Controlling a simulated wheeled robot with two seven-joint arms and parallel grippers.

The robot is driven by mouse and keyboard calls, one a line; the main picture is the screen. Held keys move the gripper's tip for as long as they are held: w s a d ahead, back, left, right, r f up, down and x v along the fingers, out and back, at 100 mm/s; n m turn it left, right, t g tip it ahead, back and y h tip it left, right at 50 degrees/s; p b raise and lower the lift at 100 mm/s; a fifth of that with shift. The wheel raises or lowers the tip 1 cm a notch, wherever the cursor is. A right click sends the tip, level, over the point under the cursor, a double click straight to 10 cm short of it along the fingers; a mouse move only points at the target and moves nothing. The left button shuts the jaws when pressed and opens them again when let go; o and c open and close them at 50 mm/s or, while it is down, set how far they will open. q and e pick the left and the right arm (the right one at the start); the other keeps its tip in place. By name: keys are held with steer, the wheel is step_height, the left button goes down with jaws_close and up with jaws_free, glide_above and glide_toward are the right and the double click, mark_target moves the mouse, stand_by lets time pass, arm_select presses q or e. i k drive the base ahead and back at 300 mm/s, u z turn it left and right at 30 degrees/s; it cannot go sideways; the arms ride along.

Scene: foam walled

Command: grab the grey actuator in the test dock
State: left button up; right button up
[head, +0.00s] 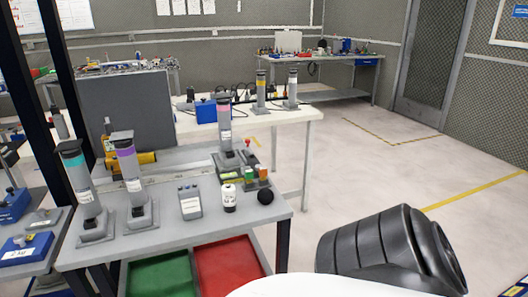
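Several upright grey cylinders with coloured bands stand in grey docks. On the near table are a teal-banded one (78,178), a purple-banded one (129,165) and a pink-banded one (225,125). On the table behind stand a yellow-banded one (261,92) and one with a pale grey or white band (292,88). The pale-banded one looks most like the grey actuator, but its colour is hard to tell at this size. I cannot tell which dock is the test dock. Neither of my grippers is in view.
The near grey table (155,236) also holds a small grey box (190,203), a white bottle (229,197) and a black ball (265,196). Green (160,273) and red (228,264) trays sit below. A grey panel (124,117) stands behind.

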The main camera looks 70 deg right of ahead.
mark_target(227, 158)
steer(key=u, duration=0.1)
steer(key=k, duration=0.15)
steer(key=z, duration=1.2)
